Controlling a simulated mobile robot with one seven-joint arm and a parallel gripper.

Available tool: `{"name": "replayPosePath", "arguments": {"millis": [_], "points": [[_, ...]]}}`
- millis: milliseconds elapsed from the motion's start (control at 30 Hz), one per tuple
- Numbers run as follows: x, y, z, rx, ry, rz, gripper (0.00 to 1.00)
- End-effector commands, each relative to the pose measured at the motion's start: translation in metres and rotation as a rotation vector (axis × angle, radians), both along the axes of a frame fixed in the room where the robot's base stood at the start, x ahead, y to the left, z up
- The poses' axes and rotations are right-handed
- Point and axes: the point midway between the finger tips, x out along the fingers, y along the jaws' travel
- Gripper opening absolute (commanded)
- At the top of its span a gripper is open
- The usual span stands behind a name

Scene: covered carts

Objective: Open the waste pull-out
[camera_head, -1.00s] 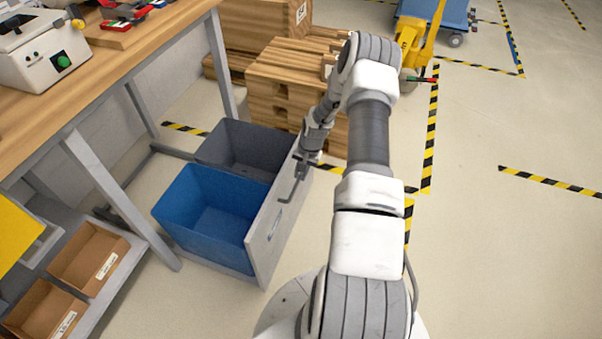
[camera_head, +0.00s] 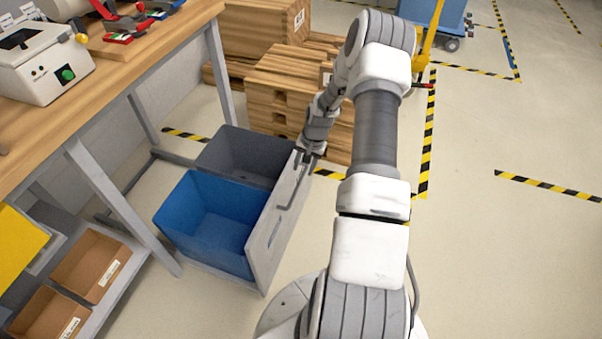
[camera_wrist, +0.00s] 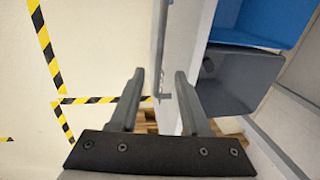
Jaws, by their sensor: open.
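The waste pull-out stands extended out from beside the workbench. It carries a blue bin (camera_head: 212,215) and a dark grey bin (camera_head: 240,155) behind a light grey front panel (camera_head: 262,262). A grey bar handle (camera_head: 287,204) runs along the panel's outer face. My gripper (camera_head: 311,156) is at the handle's far end, by the panel's far top corner. In the wrist view, my gripper (camera_wrist: 160,75) is open, with the handle (camera_wrist: 160,50) showing between its fingertips in the picture. The right finger overlaps the panel; contact cannot be told.
The workbench (camera_head: 115,85) with a device on it is at left, with cardboard boxes (camera_head: 90,265) on a lower shelf. Wooden crates (camera_head: 290,95) stand just beyond my gripper. A yellow-and-blue cart (camera_head: 440,15) is at the back. The floor at right is clear.

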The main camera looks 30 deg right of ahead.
Motion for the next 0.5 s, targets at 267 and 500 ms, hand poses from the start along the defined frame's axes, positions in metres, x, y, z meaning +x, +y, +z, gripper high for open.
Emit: {"name": "replayPosePath", "arguments": {"millis": [267, 500], "points": [[-0.010, -0.008, 0.066, -0.002, -0.001, 0.001, 0.47], [-0.014, -0.011, 0.089, -0.001, 0.001, 0.000, 0.47]]}}
